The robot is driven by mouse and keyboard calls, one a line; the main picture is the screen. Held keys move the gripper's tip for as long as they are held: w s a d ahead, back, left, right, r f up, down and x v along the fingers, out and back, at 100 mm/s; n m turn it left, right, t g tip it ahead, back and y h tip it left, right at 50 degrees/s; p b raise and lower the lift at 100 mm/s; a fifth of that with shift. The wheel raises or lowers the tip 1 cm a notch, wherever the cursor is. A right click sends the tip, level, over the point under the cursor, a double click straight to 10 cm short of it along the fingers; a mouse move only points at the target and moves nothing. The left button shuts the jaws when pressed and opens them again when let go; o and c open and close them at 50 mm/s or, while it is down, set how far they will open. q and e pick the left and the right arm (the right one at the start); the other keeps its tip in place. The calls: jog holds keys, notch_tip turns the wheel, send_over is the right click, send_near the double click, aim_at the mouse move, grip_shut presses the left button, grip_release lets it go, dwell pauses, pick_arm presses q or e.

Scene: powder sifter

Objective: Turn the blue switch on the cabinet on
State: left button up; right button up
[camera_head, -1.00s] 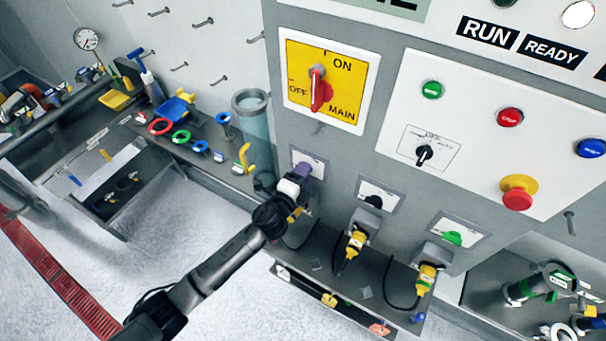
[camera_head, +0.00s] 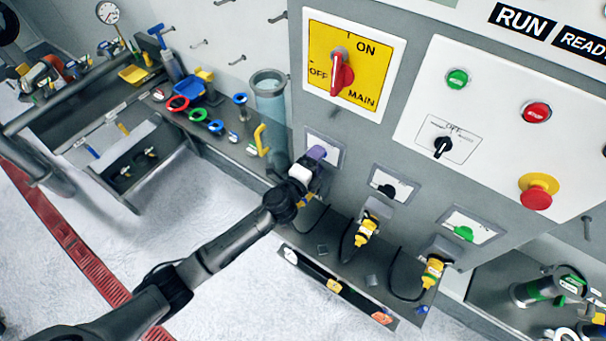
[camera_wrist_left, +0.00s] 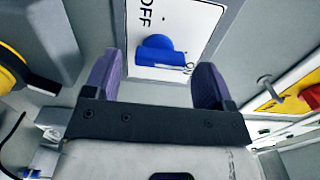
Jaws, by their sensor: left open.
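The blue switch (camera_wrist_left: 160,56) shows in the left wrist view on a white plate (camera_wrist_left: 188,22), with an OFF label to its upper left. A second label near its lower right is too small to read. My left gripper (camera_wrist_left: 157,82) is open, its purple fingers on either side of the switch, with visible gaps to it. In the head view my left gripper (camera_head: 317,154) is in front of the leftmost small plate (camera_head: 334,150) on the grey cabinet (camera_head: 390,135) and hides the blue switch there. My right gripper is not in view.
To the right are plates with a black switch (camera_head: 387,190) and a green switch (camera_head: 463,233). Yellow plugs (camera_head: 366,232) with cables sit below them. A red main switch (camera_head: 341,75) is above. A clear cylinder (camera_head: 271,105) stands close to the left.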

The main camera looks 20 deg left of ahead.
pick_arm(q)
jog(key=s+a+b, duration=0.2)
jog(key=s, duration=1.1)
jog(key=shift+a, duration=0.1)
jog(key=s+a+f+n+g+y, duration=0.3)
jog(key=a+n+g+y, duration=0.3)
jog(key=n, duration=0.6)
jog(key=s+d+f+n+g+h+p, duration=0.1)
jog(key=s+d+n+g+p, duration=0.1)
jog(key=s, duration=1)
jog(key=s+d+f+n+g+h+p, duration=0.2)
jog(key=s+n+g, duration=0.2)
jog(key=s, duration=0.8)
jog(key=shift+s+d+g+p, duration=0.25)
jog(key=shift+g+p, duration=0.15)
jog(key=shift+g, duration=0.7)
